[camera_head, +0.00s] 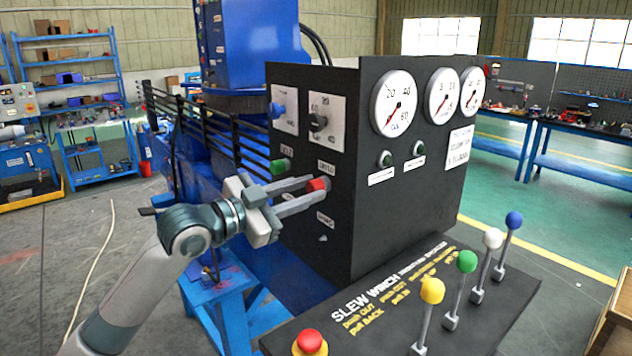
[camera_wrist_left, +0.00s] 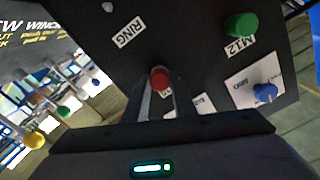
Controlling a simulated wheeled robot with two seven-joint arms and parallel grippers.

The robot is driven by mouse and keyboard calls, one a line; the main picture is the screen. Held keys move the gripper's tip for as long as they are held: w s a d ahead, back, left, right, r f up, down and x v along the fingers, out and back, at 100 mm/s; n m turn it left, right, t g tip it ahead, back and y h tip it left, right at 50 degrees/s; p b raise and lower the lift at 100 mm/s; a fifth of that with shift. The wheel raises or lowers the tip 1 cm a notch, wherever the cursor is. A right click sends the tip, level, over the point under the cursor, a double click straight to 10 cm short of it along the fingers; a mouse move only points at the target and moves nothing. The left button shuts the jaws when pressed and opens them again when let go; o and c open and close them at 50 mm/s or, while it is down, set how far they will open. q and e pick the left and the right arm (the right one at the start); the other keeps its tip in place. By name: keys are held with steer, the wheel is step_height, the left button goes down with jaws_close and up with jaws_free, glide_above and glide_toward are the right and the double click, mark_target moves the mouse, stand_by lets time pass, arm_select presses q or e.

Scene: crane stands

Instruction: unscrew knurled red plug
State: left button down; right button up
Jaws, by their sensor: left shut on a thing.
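The red plug (camera_head: 317,185) sits on the dark side face of the control cabinet, below and right of a green plug (camera_head: 280,166). My left gripper (camera_head: 312,191) reaches in from the left with its two fingers around the red plug, shut on it. In the left wrist view the red plug (camera_wrist_left: 159,78) shows between the fingertips, and the green plug (camera_wrist_left: 241,26) is up and to the right. The knurling is too small to make out. My right gripper is in neither view.
A lever panel with a red button (camera_head: 309,342) and several coloured levers stands in front at right. A blue stool (camera_head: 222,288) is below my left arm.

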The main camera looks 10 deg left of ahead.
arm_select(q)
steer(key=n+p, duration=0.2)
steer(key=shift+n, duration=0.3)
steer(key=shift+n+p, duration=0.3)
steer(key=shift+p, duration=0.15)
steer(key=shift+f+n, duration=0.15)
steer(key=shift+n, duration=0.15)
steer(key=n+p, duration=0.2)
steer(key=p, duration=0.1)
steer(key=shift+r+n, duration=0.2)
steer(key=shift+n, duration=0.1)
steer(key=shift+f+n, duration=0.25)
steer(key=shift+n, duration=1.05)
